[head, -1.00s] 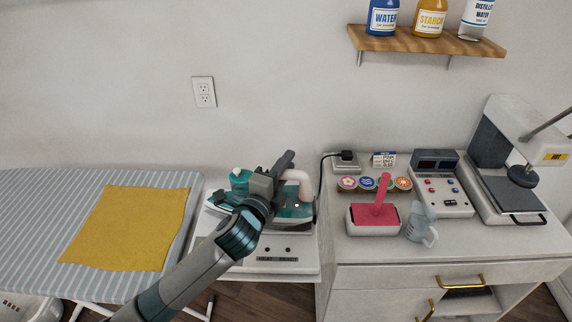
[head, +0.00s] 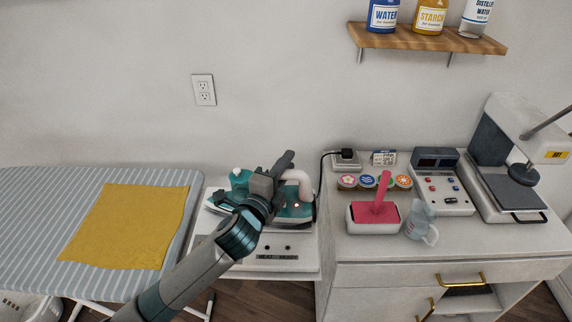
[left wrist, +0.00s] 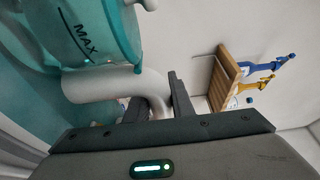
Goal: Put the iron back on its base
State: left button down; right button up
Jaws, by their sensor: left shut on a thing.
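The teal and white iron (head: 294,210) is over the white base (head: 275,262) beside the ironing board. My left gripper (head: 282,176) is shut on the iron's pale handle. In the left wrist view, the handle (left wrist: 105,85) runs between the gripper's fingers (left wrist: 160,100), and the teal water tank marked MAX (left wrist: 95,35) fills the upper left. My arm and gripper hide the middle of the iron, and I cannot tell whether its sole fully touches the base. My right gripper is not in view.
The striped ironing board (head: 50,215) with a yellow cloth (head: 125,226) is at left. A cabinet (head: 440,250) at right holds a red-handled tool in a tray (head: 374,224), a measuring jug (head: 421,224) and a press (head: 505,180). A black cord (head: 322,175) runs beside the base.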

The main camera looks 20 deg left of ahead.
pick_arm(q)
jog(key=shift+s+a+f+b, duration=0.1)
jog(key=shift+f+b, duration=0.25)
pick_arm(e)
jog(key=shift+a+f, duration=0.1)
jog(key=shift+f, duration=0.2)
